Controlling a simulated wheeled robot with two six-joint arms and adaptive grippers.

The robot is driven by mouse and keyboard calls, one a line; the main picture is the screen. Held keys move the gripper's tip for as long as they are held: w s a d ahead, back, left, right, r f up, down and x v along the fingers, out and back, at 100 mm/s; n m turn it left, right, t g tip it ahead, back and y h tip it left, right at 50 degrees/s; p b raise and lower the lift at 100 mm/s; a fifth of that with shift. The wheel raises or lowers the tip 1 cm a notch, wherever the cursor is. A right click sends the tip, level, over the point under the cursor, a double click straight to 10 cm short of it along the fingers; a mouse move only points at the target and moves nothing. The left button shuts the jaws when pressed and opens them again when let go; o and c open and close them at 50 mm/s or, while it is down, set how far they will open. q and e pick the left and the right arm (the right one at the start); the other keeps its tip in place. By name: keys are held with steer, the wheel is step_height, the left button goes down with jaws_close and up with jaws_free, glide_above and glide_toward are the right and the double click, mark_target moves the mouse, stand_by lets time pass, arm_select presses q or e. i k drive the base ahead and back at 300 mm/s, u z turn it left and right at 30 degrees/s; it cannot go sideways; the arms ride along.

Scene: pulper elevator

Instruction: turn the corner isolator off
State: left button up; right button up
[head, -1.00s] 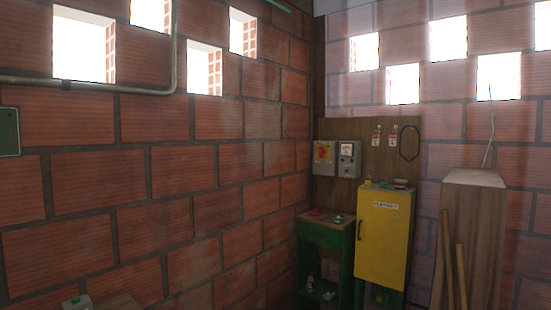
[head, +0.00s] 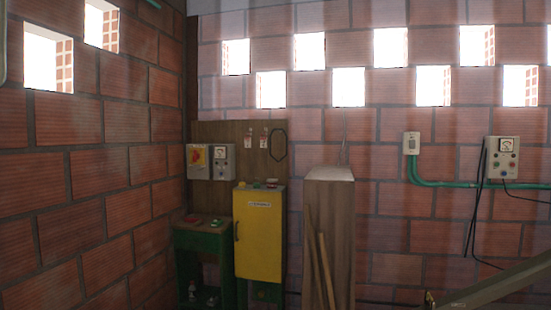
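Neither of my grippers is in view.
Below the board stand a green table (head: 203,238) with small items and a yellow cabinet (head: 258,232). A tall wooden box (head: 330,228) with leaning planks stands to their right. A slanted metal beam (head: 500,286) crosses the bottom right. A gauge box (head: 503,159) hangs on the right wall.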

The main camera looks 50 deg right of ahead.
mark_target(195, 156)
steer(key=z, duration=1)
steer(key=i, duration=3.8)
steer(key=z, duration=1)
